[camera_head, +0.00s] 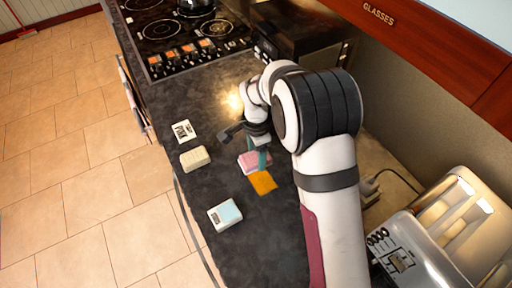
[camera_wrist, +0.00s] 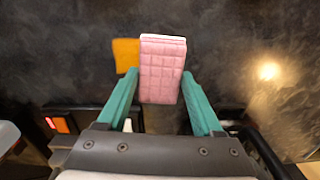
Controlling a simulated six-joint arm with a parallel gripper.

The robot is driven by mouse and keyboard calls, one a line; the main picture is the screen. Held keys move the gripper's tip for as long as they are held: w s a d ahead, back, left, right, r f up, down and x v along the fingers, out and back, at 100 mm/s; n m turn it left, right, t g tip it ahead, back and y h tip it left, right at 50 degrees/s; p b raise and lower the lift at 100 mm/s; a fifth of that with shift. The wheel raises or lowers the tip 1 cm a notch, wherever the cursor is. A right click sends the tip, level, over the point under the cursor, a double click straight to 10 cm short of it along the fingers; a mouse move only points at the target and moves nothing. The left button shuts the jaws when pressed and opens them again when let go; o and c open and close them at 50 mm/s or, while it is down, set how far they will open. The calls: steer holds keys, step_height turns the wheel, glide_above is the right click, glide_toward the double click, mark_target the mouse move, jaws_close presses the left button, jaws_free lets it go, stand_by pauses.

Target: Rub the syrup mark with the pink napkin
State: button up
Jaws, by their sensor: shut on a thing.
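The pink napkin (camera_head: 250,157) is a thick, quilted pink block over the dark counter. My gripper (camera_head: 262,156) has teal fingers and is shut on it. In the wrist view the pink napkin (camera_wrist: 162,68) stands out between the fingertips of my gripper (camera_wrist: 160,92). The syrup mark (camera_head: 263,183), a flat orange patch, lies just beside the napkin on the counter. In the wrist view the napkin overlaps the right edge of the syrup mark (camera_wrist: 126,54). I cannot tell whether the napkin touches the counter or the mark.
A cream block (camera_head: 194,158), a white card with dark lettering (camera_head: 183,131) and a pale blue-and-white box (camera_head: 225,215) stand left of my gripper. The stove (camera_head: 185,40) is at the back. A toaster (camera_head: 405,258) stands at the lower right. The counter's front is clear.

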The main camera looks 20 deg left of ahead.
mark_target(270, 192)
steer(key=shift+f, duration=1.95)
steer(key=shift+s+d+f, duration=0.1)
steer(key=shift+f, duration=0.5)
steer(key=shift+c, duration=0.6)
steer(key=shift+s+d, duration=2.65)
steer(key=shift+d, duration=0.05)
steer(key=shift+w+a, duration=2.8)
steer(key=shift+a, duration=0.05)
steer(key=shift+r, duration=4.1)
